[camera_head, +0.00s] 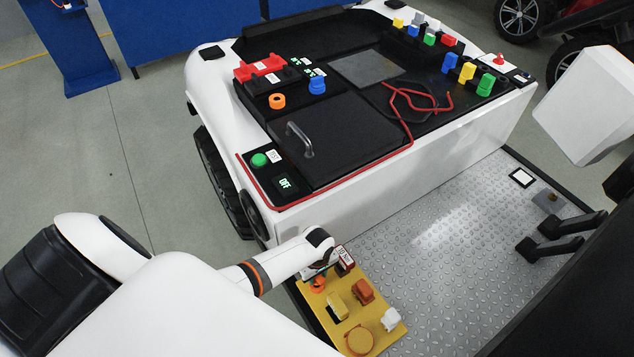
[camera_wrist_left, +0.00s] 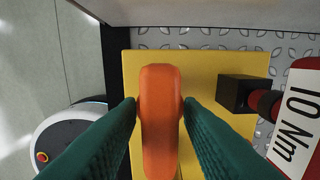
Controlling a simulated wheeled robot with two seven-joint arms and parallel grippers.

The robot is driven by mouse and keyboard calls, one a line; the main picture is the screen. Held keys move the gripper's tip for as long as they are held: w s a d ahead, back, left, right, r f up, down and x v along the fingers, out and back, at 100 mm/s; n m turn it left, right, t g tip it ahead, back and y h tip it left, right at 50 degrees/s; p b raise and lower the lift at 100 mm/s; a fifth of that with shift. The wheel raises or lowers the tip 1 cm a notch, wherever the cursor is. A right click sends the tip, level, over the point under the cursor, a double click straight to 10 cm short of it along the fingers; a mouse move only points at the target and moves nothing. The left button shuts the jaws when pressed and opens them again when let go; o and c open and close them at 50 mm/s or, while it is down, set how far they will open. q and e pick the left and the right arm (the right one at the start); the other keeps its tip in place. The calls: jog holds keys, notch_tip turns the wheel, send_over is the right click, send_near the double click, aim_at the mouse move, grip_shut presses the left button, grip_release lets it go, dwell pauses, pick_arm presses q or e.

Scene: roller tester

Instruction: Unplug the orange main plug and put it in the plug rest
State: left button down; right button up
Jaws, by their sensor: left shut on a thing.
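My left gripper (camera_head: 321,270) is over the far end of a yellow panel (camera_head: 347,295) in the head view. In the left wrist view, its two dark green fingers (camera_wrist_left: 161,115) are shut on the long, rounded orange plug (camera_wrist_left: 160,85). A small part of the orange plug (camera_head: 318,285) shows below the gripper in the head view. The yellow panel (camera_wrist_left: 205,62) lies behind the plug in the wrist view. I cannot tell whether the plug touches it or sits in a rest.
Beside the plug stand a black block (camera_wrist_left: 240,95) and a red-and-white "10 Nm" label (camera_wrist_left: 300,110). Yellow (camera_head: 337,306), orange-brown (camera_head: 363,291) and white (camera_head: 390,319) blocks stand nearby. The white-sided machine (camera_head: 400,165) is behind; the tread plate (camera_head: 450,260) is largely clear.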

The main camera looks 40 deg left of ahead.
aim_at(317, 279)
pick_arm(q)
jog(key=shift+f, duration=0.15)
jog(key=shift+f+b, duration=1.15)
jog(key=shift+f, duration=0.35)
jog(key=c, duration=0.9)
grip_release()
notch_tip(317, 279, up, 12)
jog(key=p, duration=0.3)
